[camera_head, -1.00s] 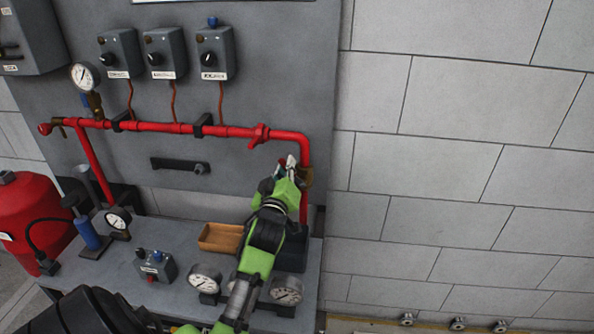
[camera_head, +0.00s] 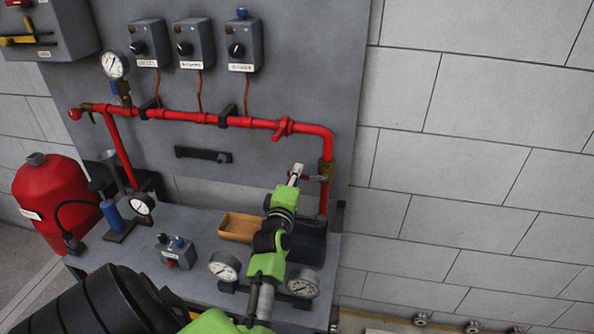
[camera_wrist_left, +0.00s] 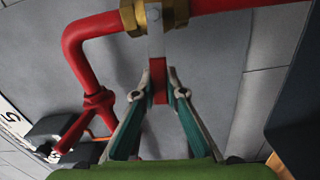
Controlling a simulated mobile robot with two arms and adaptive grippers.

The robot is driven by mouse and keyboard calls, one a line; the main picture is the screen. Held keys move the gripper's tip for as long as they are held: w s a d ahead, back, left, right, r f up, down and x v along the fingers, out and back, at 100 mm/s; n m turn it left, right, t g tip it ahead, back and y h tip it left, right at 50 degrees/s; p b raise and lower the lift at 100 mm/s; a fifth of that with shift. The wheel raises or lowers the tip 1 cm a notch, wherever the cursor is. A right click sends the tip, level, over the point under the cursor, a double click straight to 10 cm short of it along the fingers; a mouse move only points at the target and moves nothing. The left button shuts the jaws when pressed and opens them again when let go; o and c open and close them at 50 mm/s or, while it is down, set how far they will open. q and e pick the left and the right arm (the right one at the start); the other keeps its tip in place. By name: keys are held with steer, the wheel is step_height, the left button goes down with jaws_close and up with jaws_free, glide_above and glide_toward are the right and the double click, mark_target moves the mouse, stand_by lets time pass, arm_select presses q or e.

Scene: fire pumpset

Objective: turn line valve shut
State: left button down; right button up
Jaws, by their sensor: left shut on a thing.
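The line valve has a brass body (camera_head: 326,170) on the vertical drop of the red pipe (camera_head: 323,200), at the right end of the panel. In the left wrist view, the brass body (camera_wrist_left: 153,15) shows at the top and a flat metal lever comes from it. The lever ends in a red grip (camera_wrist_left: 159,82) and stands across the pipe. My left gripper (camera_head: 297,172) is left of the valve in the head view. In the left wrist view its fingers (camera_wrist_left: 159,92) are closed on the red grip from both sides. My right gripper is out of view.
A red tee handle (camera_head: 283,128) sits on the upper pipe. A black ribbed cylinder (camera_head: 115,303) fills the lower left. The wall right is clear.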

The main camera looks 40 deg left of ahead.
arm_select(q)
steer(key=shift+s+f+n, duration=0.15)
steer(key=shift+f+n, duration=0.55)
steer(key=shift+f, duration=0.1)
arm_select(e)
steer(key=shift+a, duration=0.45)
arm_select(q)
steer(key=c, duration=2)
jaws_free()
steer(key=shift+s, duration=0.1)
steer(key=shift+s+a+r, duration=0.1)
steer(key=shift+r, duration=0.3)
steer(key=shift+w+r, duration=0.2)
steer(key=shift+r, duration=0.15)
steer(key=r, duration=0.9)
steer(key=shift+s, duration=0.25)
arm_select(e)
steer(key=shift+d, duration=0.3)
